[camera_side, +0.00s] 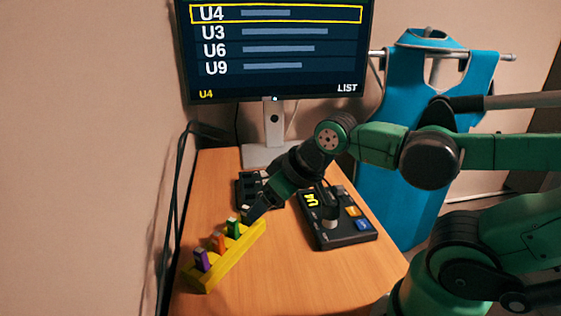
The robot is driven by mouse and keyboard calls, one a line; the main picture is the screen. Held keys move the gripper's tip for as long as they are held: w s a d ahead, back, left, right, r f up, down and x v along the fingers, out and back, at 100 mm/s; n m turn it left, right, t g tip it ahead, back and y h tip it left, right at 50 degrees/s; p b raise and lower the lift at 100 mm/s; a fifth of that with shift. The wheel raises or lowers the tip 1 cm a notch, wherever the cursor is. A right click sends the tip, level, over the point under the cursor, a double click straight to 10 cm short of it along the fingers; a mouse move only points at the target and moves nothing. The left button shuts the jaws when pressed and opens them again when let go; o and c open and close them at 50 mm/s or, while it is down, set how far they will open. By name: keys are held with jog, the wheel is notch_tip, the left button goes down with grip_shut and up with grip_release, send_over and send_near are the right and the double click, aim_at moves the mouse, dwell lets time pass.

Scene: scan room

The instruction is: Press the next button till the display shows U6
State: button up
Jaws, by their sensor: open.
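The display (275,80) stands at the back of the table and shows a list of U4, U3, U6 and U9. A yellow frame surrounds the top row, U4. U4 also shows in yellow at its lower left, and LIST at its lower right. A black control box (345,236) lies right of centre on the table, with an orange button (352,211), a blue button (362,224) and a grey upright knob. My gripper (251,214) is open, pointing down at the far end of the yellow rack, left of the box.
A yellow rack (208,275) holds purple, orange and green sticks at the table's left. A dark device (245,190) sits behind my gripper. Blue aprons (420,80) hang at the right. The table's front (300,285) is clear.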

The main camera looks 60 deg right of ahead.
grip_shut()
dwell(1.5)
